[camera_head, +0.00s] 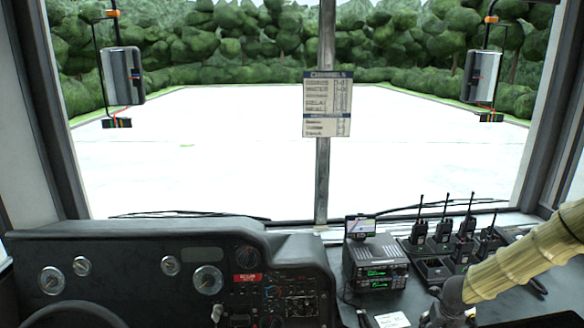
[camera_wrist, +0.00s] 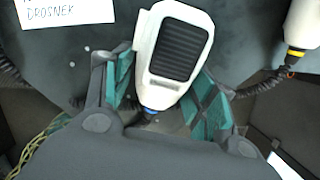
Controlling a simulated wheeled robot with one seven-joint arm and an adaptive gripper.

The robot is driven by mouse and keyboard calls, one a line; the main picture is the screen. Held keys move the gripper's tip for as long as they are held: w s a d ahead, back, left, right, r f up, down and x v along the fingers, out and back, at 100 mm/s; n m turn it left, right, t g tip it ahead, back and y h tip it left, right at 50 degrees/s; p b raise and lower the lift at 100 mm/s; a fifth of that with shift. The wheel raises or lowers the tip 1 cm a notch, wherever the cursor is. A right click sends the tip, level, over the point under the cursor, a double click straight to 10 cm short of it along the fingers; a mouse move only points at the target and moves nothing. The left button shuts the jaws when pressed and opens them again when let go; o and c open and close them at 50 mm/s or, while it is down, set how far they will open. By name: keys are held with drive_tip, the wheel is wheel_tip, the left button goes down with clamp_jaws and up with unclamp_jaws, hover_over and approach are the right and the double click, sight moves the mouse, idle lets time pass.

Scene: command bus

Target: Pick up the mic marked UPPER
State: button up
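In the wrist view, a white hand mic (camera_wrist: 178,50) with a dark ribbed grille lies between the fingers of my gripper (camera_wrist: 164,82). A blue band and a dark coiled cord show at its lower end. The teal finger pads stand on both sides of the mic, with a small gap seeming to show at each side. A second white mic (camera_wrist: 305,25) with a yellow band is at the upper right. I can read no UPPER marking on either mic. In the head view my gripper (camera_head: 447,308) is low at the right and hides what is beneath it.
A white card (camera_wrist: 62,12) reading DROSNEK lies at the upper left of the wrist view. In the head view, a radio unit (camera_head: 376,268) and several handheld radios (camera_head: 443,232) on a dark charger stand by my arm. The dashboard (camera_head: 130,265) fills the left.

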drive_tip(key=shift+c, duration=0.9)
drive_tip(key=shift+r, duration=0.15)
drive_tip(key=shift+r+p, duration=3.4)
drive_tip(key=shift+r, duration=0.45)
